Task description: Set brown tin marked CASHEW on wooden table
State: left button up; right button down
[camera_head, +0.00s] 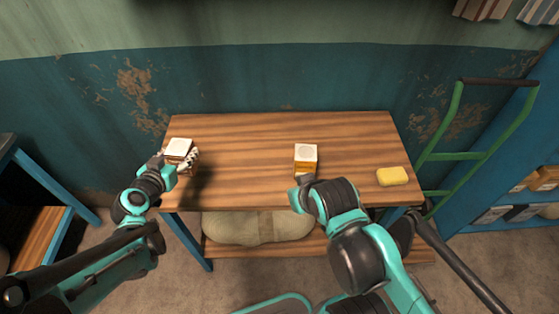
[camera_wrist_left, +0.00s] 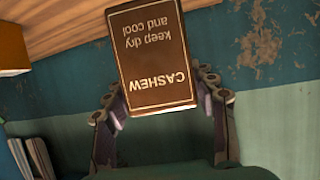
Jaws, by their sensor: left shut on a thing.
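The brown tin marked CASHEW (camera_wrist_left: 155,50) fills the middle of the left wrist view, its lettering upside down. My left gripper (camera_wrist_left: 163,95) has one finger on each side of it and is shut on it. In the head view the tin (camera_head: 179,147) shows a pale top at the left end of the wooden table (camera_head: 245,135), with my left gripper (camera_head: 186,160) at its near side. I cannot tell whether its base touches the table. My right arm ends near the table's front middle; its gripper (camera_head: 302,184) is mostly hidden behind its own wrist.
An orange-brown box with a pale top (camera_head: 305,158) stands mid-table, just beyond my right gripper. A yellow sponge-like block (camera_head: 392,176) lies at the right end. A sack (camera_head: 258,227) rests on the lower shelf. The tabletop between tin and box is clear.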

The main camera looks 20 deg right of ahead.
pick_arm(q)
jog(key=w+d+m+g+h, duration=0.2)
jog(key=w+d+m+h, duration=0.1)
jog(key=d, duration=1.5)
jog(key=shift+w+a+f+b, duration=0.3)
jog(key=shift+a+f+b, duration=0.75)
jog(key=shift+a+f, duration=0.9)
jog(key=shift+w+a+f+b, duration=0.3)
jog(key=shift+a+f+b, duration=0.8)
jog(key=shift+a+f, duration=0.75)
jog(key=shift+w+a+f+b, duration=0.3)
jog(key=shift+a+f+b, duration=0.75)
jog(key=shift+a+f, duration=0.9)
jog(key=shift+d, duration=0.1)
jog(key=shift+f, duration=0.2)
jog(key=o, duration=1.4)
jog(key=shift+c, duration=0.2)
jog(key=shift+o, duration=0.5)
